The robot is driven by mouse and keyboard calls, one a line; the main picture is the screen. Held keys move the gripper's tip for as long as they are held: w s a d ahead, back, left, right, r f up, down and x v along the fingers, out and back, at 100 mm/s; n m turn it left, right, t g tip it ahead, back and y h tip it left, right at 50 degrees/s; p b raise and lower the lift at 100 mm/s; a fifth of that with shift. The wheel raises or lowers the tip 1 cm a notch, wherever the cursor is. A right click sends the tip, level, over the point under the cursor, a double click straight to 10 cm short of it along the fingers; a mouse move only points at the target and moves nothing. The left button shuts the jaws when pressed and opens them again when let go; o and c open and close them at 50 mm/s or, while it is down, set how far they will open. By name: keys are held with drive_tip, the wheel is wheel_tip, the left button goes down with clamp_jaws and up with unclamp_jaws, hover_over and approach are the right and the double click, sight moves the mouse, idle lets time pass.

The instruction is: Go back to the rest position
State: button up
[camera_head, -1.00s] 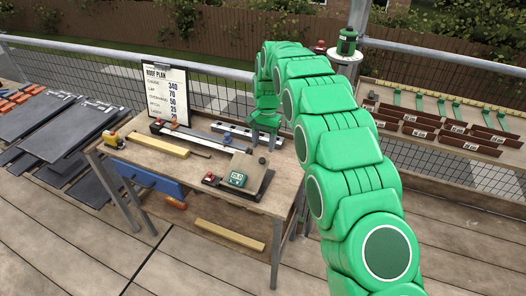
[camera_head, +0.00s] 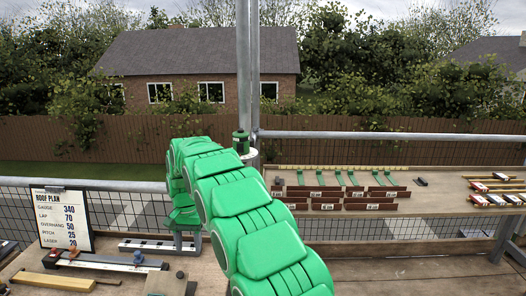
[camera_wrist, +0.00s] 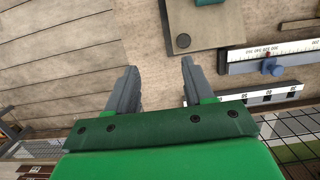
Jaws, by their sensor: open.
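My gripper (camera_wrist: 157,88) shows in the wrist view with its two grey fingers spread apart and nothing between them. It hangs above the workbench, near its edge, with plank decking below to the left. In the head view my green arm reaches over the workbench and its end points down; the fingers (camera_head: 190,241) are small there, beside a black and white marked bar (camera_head: 150,246). In the wrist view that bar (camera_wrist: 281,94) lies just right of the fingers, apart from them.
A roof plan board (camera_head: 63,219) stands at the left of the bench. A measuring rail (camera_head: 108,263) and a wooden strip (camera_head: 60,281) lie on it. A shelf (camera_head: 437,193) with brown labelled pieces (camera_head: 360,200) is at the right. A scaffold pole (camera_head: 243,60) rises behind my arm.

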drive_tip(key=s+d+r, duration=0.4)
drive_tip(key=s+d, duration=0.1)
drive_tip(key=d, duration=0.4)
drive_tip(key=s+d+r, duration=0.4)
drive_tip(key=s+d, duration=0.1)
drive_tip(key=d, duration=0.4)
drive_tip(key=s+d+r, duration=0.5)
drive_tip(key=d, duration=0.3)
drive_tip(key=s+d+f, duration=0.1)
drive_tip(key=s+d, duration=0.3)
drive_tip(key=s, duration=0.5)
drive_tip(key=s+d+f, duration=0.1)
drive_tip(key=s+d, duration=0.4)
drive_tip(key=s, duration=0.4)
drive_tip(key=s+d+f, duration=0.1)
drive_tip(key=s+d, duration=0.4)
drive_tip(key=s, duration=0.4)
drive_tip(key=shift+s, duration=0.2)
